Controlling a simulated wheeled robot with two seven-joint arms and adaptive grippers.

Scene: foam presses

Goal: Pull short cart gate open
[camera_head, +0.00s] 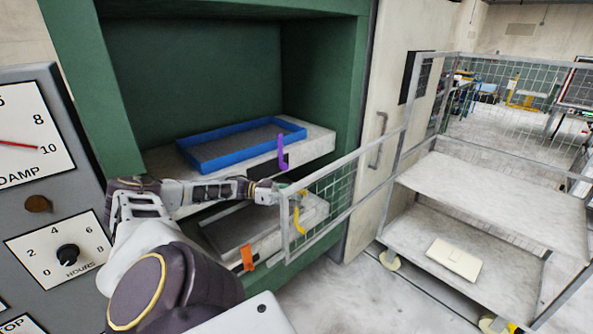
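The short cart gate (331,200) is a grey metal frame with wire mesh. It stands swung out from the cart (490,195), its free end reaching left in front of the green press (343,85). My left gripper (277,192) is at the upright post of that free end, and its fingers appear closed on the post. The fingertips are small and partly hidden by the post. My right gripper is not in view.
The press holds a blue tray frame (184,154) on its shelf. Purple (282,152), yellow (299,216) and orange (247,258) handles stick out near the gate. A dial panel (50,190) stands left. Floor (345,300) is clear below the gate.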

